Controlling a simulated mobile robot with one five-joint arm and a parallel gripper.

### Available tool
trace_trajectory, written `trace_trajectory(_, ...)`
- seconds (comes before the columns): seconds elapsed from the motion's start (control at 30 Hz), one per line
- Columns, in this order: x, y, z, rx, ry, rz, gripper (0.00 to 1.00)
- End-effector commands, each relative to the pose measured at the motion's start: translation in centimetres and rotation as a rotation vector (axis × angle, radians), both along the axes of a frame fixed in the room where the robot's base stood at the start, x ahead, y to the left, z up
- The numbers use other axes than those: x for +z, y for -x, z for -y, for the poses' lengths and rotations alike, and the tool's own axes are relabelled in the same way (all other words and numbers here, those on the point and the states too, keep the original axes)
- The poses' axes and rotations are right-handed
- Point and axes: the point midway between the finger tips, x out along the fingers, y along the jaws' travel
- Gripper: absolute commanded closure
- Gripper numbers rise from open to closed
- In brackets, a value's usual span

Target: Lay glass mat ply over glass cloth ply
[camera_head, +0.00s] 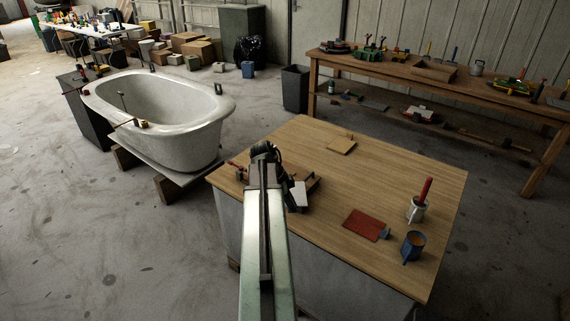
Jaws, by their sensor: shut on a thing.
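My arm reaches over the wooden table, and my gripper (303,186) is low over its left part, partly hidden by the arm. It is shut on a small pale piece (298,196), which I cannot clearly identify as a ply. A flat tan piece (342,146) with a small raised tab lies at the table's back. A flat red piece (364,225) with a blue-grey tab lies at the front right. I cannot tell which piece is the glass cloth ply.
The wooden table (420,180) also holds a white pot (416,212) with a red-handled tool and a blue mug (412,246). A workbench with tools (395,70) stands at the back right, beside a dark bin (295,88). Floor is clear at the left front.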

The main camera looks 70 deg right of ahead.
Motion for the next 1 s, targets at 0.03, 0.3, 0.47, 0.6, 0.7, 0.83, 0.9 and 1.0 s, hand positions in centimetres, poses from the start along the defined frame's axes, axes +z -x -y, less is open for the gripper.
trace_trajectory(0.03, 0.0, 0.2, 0.1, -0.003, 0.000, 0.000, 1.00)
trace_trajectory(0.3, 0.1, 0.4, 2.2, 0.036, 0.000, 0.001, 1.00)
trace_trajectory(0.47, 0.2, -1.7, 8.0, 0.246, 0.000, 0.002, 1.00)
trace_trajectory(0.6, 0.4, -4.0, 14.8, 0.504, 0.001, 0.004, 1.00)
trace_trajectory(0.7, 0.5, -5.5, 19.2, 0.679, 0.001, 0.004, 1.00)
trace_trajectory(0.83, 0.6, -6.5, 22.6, 0.827, 0.003, 0.003, 1.00)
trace_trajectory(0.9, 0.6, -6.7, 23.3, 0.865, 0.002, 0.002, 1.00)
trace_trajectory(1.0, 0.6, -6.8, 23.4, 0.882, 0.002, 0.002, 1.00)
